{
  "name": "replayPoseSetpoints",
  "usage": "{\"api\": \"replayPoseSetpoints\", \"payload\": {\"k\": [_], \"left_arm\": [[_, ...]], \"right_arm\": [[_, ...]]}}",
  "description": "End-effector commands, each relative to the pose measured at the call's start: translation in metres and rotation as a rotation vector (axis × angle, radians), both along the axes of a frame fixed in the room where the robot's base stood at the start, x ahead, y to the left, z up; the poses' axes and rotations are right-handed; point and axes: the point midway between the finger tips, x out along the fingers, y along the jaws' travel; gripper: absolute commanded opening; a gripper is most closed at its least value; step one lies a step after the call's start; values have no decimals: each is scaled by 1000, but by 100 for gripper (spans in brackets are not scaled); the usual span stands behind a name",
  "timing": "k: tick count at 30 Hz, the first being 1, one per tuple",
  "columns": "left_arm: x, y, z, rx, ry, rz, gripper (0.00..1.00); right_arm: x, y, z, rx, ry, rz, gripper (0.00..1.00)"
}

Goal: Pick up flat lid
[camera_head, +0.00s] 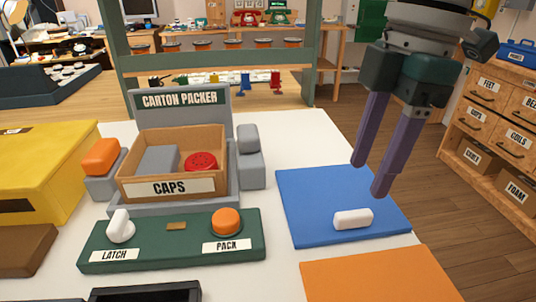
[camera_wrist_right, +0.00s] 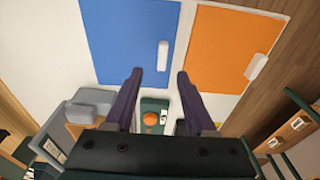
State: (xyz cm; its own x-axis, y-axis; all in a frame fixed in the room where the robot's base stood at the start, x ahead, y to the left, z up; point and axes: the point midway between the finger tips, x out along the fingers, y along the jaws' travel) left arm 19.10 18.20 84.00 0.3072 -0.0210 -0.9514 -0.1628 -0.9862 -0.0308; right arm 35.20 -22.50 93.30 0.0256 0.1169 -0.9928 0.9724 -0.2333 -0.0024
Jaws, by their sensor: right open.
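A flat blue panel (camera_head: 310,200) lies on the white tabletop with a white bar handle (camera_head: 353,218) near its front edge. A flat orange panel (camera_head: 375,280) lies in front of it, cut off by the picture edge. The right wrist view shows both the blue panel (camera_wrist_right: 115,40) and the orange panel (camera_wrist_right: 213,45), each with a white handle. I cannot tell which panel is the flat lid. My right gripper (camera_head: 371,178) is open and empty above the blue panel. In the right wrist view the blue panel's handle (camera_wrist_right: 163,55) appears between its fingertips (camera_wrist_right: 160,74). My left gripper is not in view.
A carton packer (camera_head: 180,100) with a caps box (camera_head: 150,188) stands left of the blue panel. In front of it is a green control panel (camera_head: 175,252) with a latch and an orange button. A yellow box (camera_head: 40,165) is at far left. A wooden cabinet (camera_head: 490,120) stands right.

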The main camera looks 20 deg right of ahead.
Motion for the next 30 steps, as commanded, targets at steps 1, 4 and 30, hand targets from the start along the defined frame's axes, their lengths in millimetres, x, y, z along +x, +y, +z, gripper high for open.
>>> {"api": "replayPoseSetpoints", "payload": {"k": [1, 4, 30], "left_arm": [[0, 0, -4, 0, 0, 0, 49], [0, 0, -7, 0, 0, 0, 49], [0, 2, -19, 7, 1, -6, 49]], "right_arm": [[0, 1, -11, 0, 2, -1, 55], [0, 2, -21, 1, 0, 0, 55], [-3, 7, -69, -1, -3, 1, 26]]}}
